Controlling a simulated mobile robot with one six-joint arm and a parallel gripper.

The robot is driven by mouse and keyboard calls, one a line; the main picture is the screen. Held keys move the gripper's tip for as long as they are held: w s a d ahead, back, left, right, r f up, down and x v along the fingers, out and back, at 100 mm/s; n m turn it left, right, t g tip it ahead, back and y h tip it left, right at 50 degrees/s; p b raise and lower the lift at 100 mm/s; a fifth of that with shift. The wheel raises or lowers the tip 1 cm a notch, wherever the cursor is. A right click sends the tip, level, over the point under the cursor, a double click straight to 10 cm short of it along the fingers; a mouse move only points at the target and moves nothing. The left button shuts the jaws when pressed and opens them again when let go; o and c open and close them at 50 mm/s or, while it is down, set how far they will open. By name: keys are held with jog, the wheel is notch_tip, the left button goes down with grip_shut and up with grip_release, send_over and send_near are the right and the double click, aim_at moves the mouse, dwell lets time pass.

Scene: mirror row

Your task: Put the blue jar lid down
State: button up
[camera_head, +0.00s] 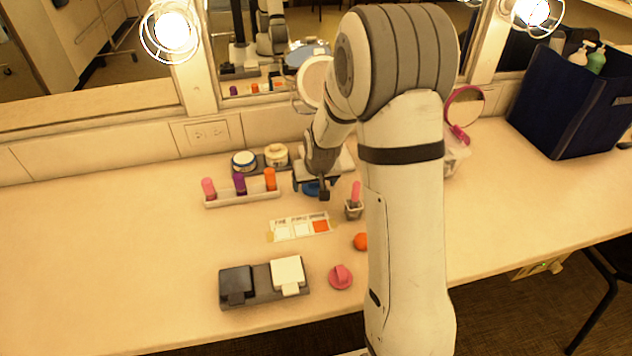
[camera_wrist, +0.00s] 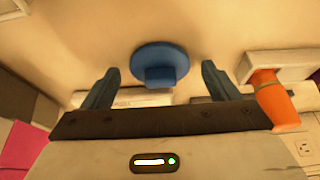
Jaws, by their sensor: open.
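The blue jar lid (camera_wrist: 159,62) is a round disc with a raised grip, seen in the wrist view between my fingers, with a gap on either side. It seems to lie on the pale counter (camera_wrist: 60,50). In the head view the lid (camera_head: 311,188) shows only in part, under my gripper (camera_head: 311,191), near the back of the counter. My gripper is open and empty in the wrist view (camera_wrist: 160,82), its two fingers apart from the lid. My arm hides part of the counter right of it.
A tray (camera_head: 243,199) with pink, purple and orange tubes stands close left. Two jars (camera_head: 244,162) (camera_head: 276,155) sit behind it. A small cup (camera_head: 354,210) is close right. A colour card (camera_head: 300,228), orange ball (camera_head: 361,242) and pink lid (camera_head: 340,278) lie nearer. The left counter is clear.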

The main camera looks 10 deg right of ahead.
jog(key=shift+r, duration=0.3)
jog(key=v, duration=1.2)
jog(key=s+r+g, duration=0.1)
jog(key=s+r, duration=0.1)
jog(key=s, duration=0.9)
jog(key=s+r+g, duration=0.1)
jog(key=s+r, duration=0.2)
jog(key=s, duration=0.9)
jog(key=shift+s+p, duration=0.25)
jog(key=shift+p, duration=0.15)
jog(key=shift+d, duration=0.1)
jog(key=p+v, duration=0.4)
jog(key=shift+w+r, duration=0.25)
jog(key=shift+r, duration=0.25)
